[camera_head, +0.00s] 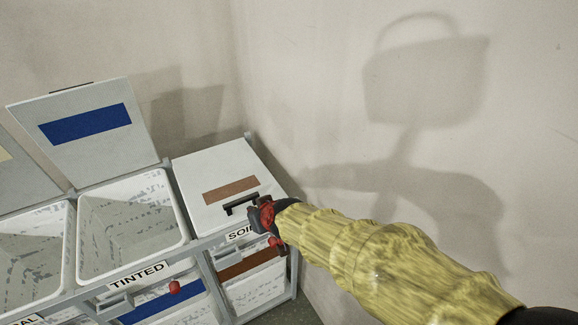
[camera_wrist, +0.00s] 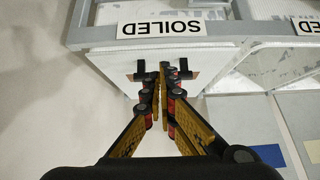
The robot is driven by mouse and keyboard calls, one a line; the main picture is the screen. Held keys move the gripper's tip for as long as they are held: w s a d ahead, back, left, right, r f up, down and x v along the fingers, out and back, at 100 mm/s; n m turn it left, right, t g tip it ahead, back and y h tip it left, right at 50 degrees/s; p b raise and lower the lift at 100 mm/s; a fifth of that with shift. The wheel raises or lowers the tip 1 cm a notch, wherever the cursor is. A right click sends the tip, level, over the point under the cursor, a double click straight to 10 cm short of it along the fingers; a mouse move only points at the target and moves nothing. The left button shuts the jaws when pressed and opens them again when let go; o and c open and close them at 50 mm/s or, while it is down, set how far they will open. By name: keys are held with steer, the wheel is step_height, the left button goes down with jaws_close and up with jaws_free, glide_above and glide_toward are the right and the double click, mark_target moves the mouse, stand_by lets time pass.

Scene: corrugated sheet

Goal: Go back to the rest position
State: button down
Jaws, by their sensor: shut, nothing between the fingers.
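My gripper (camera_head: 266,217) is at the front edge of the soiled bin's white lid (camera_head: 208,170), close to the black handle (camera_head: 240,204). The lid lies down over its bin and carries a brown stripe (camera_head: 230,190). In the wrist view my gripper's fingers (camera_wrist: 163,72) are together with nothing between them. They overlap the handle (camera_wrist: 140,75) in that view; whether they touch it I cannot tell. The SOILED label (camera_wrist: 161,28) shows upside down there. My arm in its yellow sleeve reaches in from the lower right of the head view.
The tinted bin (camera_head: 130,225) to the left is open, its blue-striped lid (camera_head: 88,130) raised. Another open bin (camera_head: 30,245) stands at the far left. A bare wall (camera_head: 330,90) rises behind and to the right.

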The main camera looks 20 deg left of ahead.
steer(key=s+d+f+m+g+h, duration=0.1)
steer(key=s+d+f+g+h, duration=0.2)
steer(key=s+d, duration=0.5)
steer(key=s+d+r+m+t+h+p, duration=0.1)
steer(key=s+d+r+m, duration=0.2)
steer(key=d, duration=1)
steer(key=s+d+r+m+t+h+p, duration=0.1)
steer(key=s+d+r+m+p, duration=0.1)
steer(key=d+r, duration=0.8)
steer(key=s+d+r+m+t+h+p, duration=0.1)
steer(key=s+d+r+m, duration=0.3)
steer(key=d, duration=1.3)
step_height(320, 180, up, 3)
steer(key=shift+d+f+h+p, duration=0.2)
steer(key=shift+h+p, duration=0.3)
steer(key=shift+w+a, duration=0.1)
steer(key=shift+a, duration=0.05)
